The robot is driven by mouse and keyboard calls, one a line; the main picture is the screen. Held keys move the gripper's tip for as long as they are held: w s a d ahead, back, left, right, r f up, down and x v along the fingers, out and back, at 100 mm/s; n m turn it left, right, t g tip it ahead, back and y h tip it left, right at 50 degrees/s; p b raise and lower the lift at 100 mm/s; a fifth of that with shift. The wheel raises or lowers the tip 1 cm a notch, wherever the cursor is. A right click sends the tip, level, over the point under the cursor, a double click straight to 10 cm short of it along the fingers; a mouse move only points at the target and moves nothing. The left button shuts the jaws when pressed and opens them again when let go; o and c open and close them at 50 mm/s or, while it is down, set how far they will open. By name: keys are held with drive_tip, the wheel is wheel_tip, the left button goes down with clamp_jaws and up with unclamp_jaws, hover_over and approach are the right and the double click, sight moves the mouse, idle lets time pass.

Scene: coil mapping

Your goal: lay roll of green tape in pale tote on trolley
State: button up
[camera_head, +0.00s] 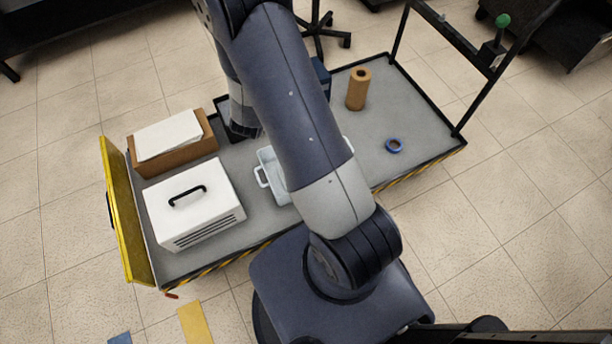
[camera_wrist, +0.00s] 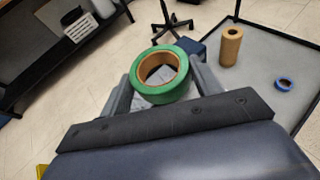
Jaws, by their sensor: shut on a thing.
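The roll of green tape (camera_wrist: 166,95), a green ring with a brown core, is between the fingers of my gripper (camera_wrist: 160,74) in the wrist view. The fingers are shut on it from both sides, and it is tilted towards the camera. I do not make out the roll in the head view. The pale tote (camera_head: 267,163) stands on the grey trolley (camera_head: 425,120) near its middle in the head view. My arm covers much of the tote, so I cannot see all of its inside.
A white case (camera_head: 205,205) and a brown box (camera_head: 180,150) with papers stand on the trolley's left. A brown roll (camera_head: 357,90) and a blue tape ring (camera_head: 394,146) are on its right. The right part has free room. A black handle frame (camera_head: 455,55) rises there.

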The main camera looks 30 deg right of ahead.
drive_tip(key=s+d+f+m+g+h+b, duration=0.1)
drive_tip(key=d+f+b, duration=0.4)
drive_tip(key=f, duration=1)
drive_tip(key=s+d+f+m+g+h+b, duration=0.2)
drive_tip(key=d+f+m+g+b, duration=0.3)
drive_tip(key=f+b, duration=0.5)
drive_tip(key=s+d+f+m+g+h+b, duration=0.2)
drive_tip(key=d+f+b, duration=0.5)
drive_tip(key=f, duration=1.3)
drive_tip(key=shift+s+f+m+g+b, duration=0.15)
drive_tip(key=shift+s+m+g+b, duration=0.2)
drive_tip(key=shift+m+g, duration=0.3)
drive_tip(key=shift+s+f+m+g+b, duration=0.1)
drive_tip(key=shift+s+m+g, duration=0.35)
drive_tip(key=shift+g, duration=0.4)
drive_tip(key=shift+f+b, duration=0.4)
drive_tip(key=shift+b, duration=0.1)
drive_tip(key=shift+f, duration=0.2)
drive_tip(key=o, duration=1)
drive_tip(key=shift+c, duration=0.2)
drive_tip(key=shift+r, duration=0.1)
